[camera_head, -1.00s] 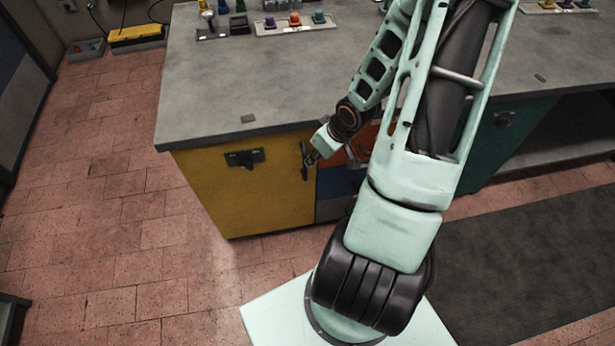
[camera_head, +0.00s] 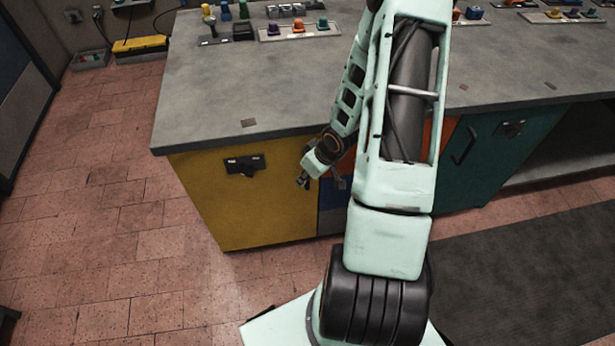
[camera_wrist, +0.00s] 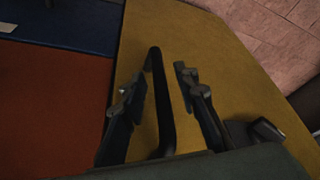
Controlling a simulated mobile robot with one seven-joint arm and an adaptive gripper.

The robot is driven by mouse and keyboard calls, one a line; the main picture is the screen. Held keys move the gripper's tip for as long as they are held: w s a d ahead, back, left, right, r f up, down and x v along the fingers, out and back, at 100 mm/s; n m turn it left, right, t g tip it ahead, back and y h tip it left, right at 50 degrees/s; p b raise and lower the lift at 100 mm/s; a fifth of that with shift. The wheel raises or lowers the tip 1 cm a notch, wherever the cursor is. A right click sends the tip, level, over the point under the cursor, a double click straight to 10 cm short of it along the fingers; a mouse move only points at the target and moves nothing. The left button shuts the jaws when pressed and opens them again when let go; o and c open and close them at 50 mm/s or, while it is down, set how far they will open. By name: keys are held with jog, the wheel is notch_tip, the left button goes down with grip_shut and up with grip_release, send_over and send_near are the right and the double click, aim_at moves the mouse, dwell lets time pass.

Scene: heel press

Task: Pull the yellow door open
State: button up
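The yellow door (camera_head: 240,205) is flush with the left end of the cabinet front and looks closed. It also fills the middle of the wrist view (camera_wrist: 225,65). Its dark bar handle (camera_wrist: 161,95) shows in the wrist view, standing off the panel. My gripper (camera_wrist: 156,80) is open, with one finger on each side of the handle and visible gaps between. In the head view my gripper (camera_head: 304,181) is at the door's right edge and hides the handle. A black latch (camera_head: 244,166) is at the door's upper middle; it shows at lower right in the wrist view (camera_wrist: 266,131).
A grey worktop (camera_head: 215,95) overhangs the doors. Orange (camera_wrist: 50,115) and blue (camera_wrist: 75,22) fronts adjoin the yellow door. A teal door (camera_head: 490,150) is to the right. The tiled floor (camera_head: 95,220) left of and before the yellow door is clear. A dark mat (camera_head: 530,265) lies right.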

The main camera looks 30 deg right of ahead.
jog(key=shift+c, duration=0.2)
grip_shut()
jog(key=shift+s+a, duration=0.1)
jog(key=shift+s, duration=0.1)
